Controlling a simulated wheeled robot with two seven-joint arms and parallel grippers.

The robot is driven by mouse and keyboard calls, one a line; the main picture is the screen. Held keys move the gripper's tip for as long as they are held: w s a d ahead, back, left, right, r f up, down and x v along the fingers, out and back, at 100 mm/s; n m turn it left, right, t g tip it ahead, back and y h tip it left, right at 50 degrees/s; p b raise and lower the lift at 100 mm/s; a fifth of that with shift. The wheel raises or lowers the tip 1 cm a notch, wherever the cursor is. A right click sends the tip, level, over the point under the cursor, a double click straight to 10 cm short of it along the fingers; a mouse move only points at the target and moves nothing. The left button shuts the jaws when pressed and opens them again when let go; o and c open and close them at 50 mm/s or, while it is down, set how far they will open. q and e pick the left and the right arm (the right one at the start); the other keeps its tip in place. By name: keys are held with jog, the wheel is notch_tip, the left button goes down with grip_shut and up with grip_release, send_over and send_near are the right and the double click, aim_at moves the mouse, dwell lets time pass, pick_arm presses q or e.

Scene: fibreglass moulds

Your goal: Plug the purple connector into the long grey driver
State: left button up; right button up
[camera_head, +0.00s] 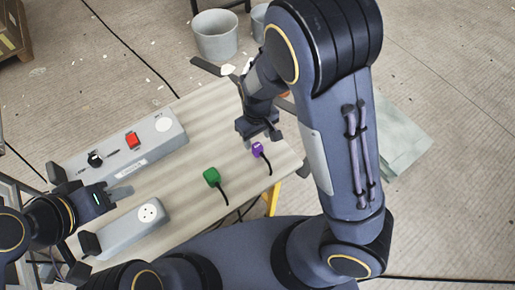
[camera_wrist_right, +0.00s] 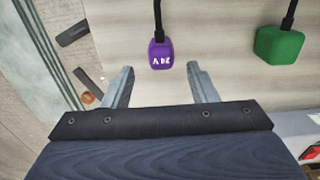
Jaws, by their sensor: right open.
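The purple connector (camera_head: 257,149) lies on the table near its right end, with its dark cable running toward the front edge. The long grey driver (camera_head: 120,150) lies on the left part of the table, with a red switch and a round white socket at its far right end. My right gripper (camera_head: 265,136) is just behind the purple connector. In the right wrist view its jaws (camera_wrist_right: 160,80) are open and empty, and the purple connector (camera_wrist_right: 160,54) lies just beyond the gap between the fingertips. My left gripper (camera_head: 118,193) is between the two grey boxes; its jaw opening is unclear.
A green connector (camera_head: 211,177) with a cable lies left of the purple one; it also shows in the right wrist view (camera_wrist_right: 279,45). A shorter grey box (camera_head: 128,230) with a round socket lies at the front left. Buckets (camera_head: 215,38) stand on the floor behind the table.

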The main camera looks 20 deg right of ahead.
aim_at(258, 145)
jog(key=f, duration=0.5)
jog(key=shift+s, duration=0.25)
jog(key=shift+c, duration=0.3)
jog(key=c, duration=0.9)
